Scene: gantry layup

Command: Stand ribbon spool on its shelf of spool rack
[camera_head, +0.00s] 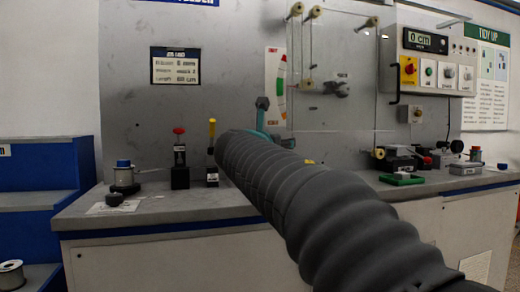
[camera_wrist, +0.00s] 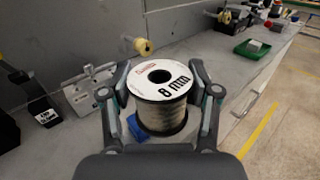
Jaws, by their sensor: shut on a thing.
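A ribbon spool (camera_wrist: 163,117) with a white top label reading 8 mm is between the fingers of my gripper (camera_wrist: 162,88) in the wrist view. The gripper is shut on it from both sides and its round label faces the camera. In the head view my ribbed arm hides the held spool and most of the gripper. The blue stepped unit at the left edge (camera_head: 40,200), seemingly the spool rack, has several shelves. A spool (camera_head: 11,273) sits on its low shelf, and the upper shelf in view looks bare.
The grey bench (camera_head: 150,212) runs across the view beside the blue unit. Small fixtures (camera_head: 180,165) stand mid-bench. A green tray (camera_head: 401,179) lies at right. A panel rises behind.

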